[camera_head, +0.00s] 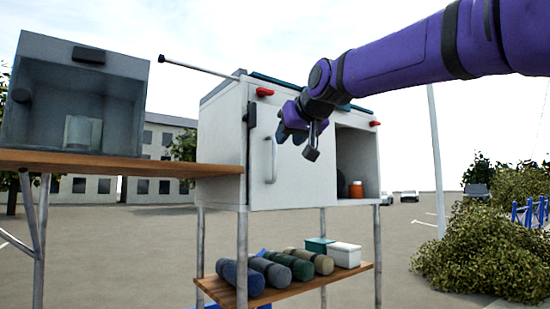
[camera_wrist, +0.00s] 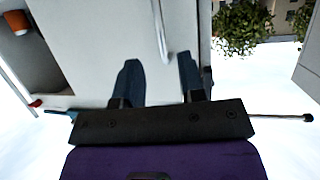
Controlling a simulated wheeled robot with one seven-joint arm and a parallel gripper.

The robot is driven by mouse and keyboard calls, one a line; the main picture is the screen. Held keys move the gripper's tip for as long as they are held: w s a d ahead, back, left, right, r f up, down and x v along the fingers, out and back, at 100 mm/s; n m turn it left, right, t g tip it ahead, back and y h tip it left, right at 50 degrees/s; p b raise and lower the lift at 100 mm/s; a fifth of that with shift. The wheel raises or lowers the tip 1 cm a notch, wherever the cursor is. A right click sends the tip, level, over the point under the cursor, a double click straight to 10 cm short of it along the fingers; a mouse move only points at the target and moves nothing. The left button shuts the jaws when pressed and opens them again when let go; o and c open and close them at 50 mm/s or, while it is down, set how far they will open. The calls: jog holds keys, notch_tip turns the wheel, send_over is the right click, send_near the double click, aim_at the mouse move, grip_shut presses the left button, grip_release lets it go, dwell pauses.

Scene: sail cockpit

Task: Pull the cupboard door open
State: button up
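The white cupboard (camera_head: 222,150) stands on a legged frame. Its pale door (camera_head: 300,180) covers the left part of the front, and the right part is an open compartment. A vertical bar handle (camera_head: 271,160) is on the door's left side. My gripper (camera_head: 301,138) is in front of the door, right of the handle and a little higher. In the wrist view my gripper (camera_wrist: 158,64) is open, its two dark fingers apart and empty. The handle (camera_wrist: 160,32) shows beyond the fingertips, roughly in line with the gap. I cannot tell how far off it is.
An orange jar (camera_head: 356,189) stands in the open compartment. Below, a wooden shelf (camera_head: 285,288) holds several rolls and boxes. On the left, a wooden table (camera_head: 120,162) bears a grey box (camera_head: 60,120). A black-tipped rod (camera_head: 200,68) sticks out left from the cupboard top.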

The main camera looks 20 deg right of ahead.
aim_at(275, 155)
jog(key=x, duration=0.9)
jog(key=shift+w+f, duration=0.15)
jog(key=shift+w, duration=0.05)
jog(key=shift+c, duration=0.5)
grip_shut()
